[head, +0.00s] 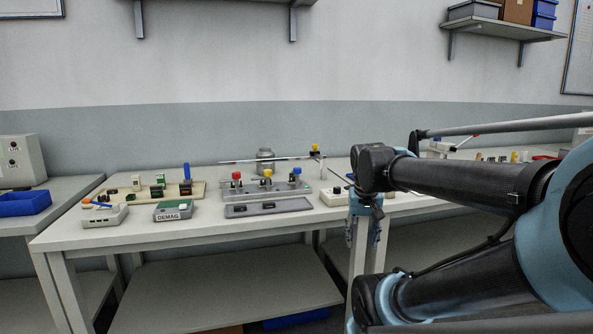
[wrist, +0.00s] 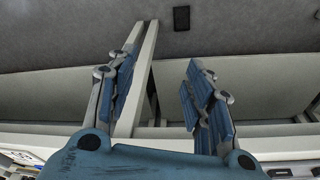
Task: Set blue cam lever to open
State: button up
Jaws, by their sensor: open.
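A blue upright lever (head: 187,171) stands on the beige board (head: 143,192) at the left of the table. It looks like the cam lever, but its exact setting is too small to tell. A blue knob (head: 297,171) also stands on a grey block further right. My gripper (head: 363,238) hangs down in front of the table's front edge, well right of the blue lever and lower than it. In the wrist view my gripper (wrist: 152,82) is open, with nothing held between its fingers. The blue lever does not show in the wrist view.
The table (head: 75,236) also bears a green-topped DEMAG box (head: 173,210), a metal jar (head: 265,161) and a grey block (head: 266,190) with red and yellow knobs. A thin rod lies above the block. A table leg (wrist: 138,80) shows behind my fingers.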

jog(key=w+a+r+m, duration=0.2)
jog(key=w+a+r, duration=0.2)
jog(key=w+r, duration=0.65)
notch_tip(320, 180, up, 16)
jog(key=m+t+h, duration=0.1)
jog(key=m+h, duration=0.1)
jog(key=m, duration=0.1)
send_over(297, 168)
jog(key=s+a, duration=0.3)
jog(key=s, duration=0.2)
jog(key=x, duration=1.6)
jog(key=shift+w+a+f, duration=0.2)
jog(key=shift+w+f, duration=0.05)
jog(key=shift+w, duration=0.05)
jog(key=c, duration=1)
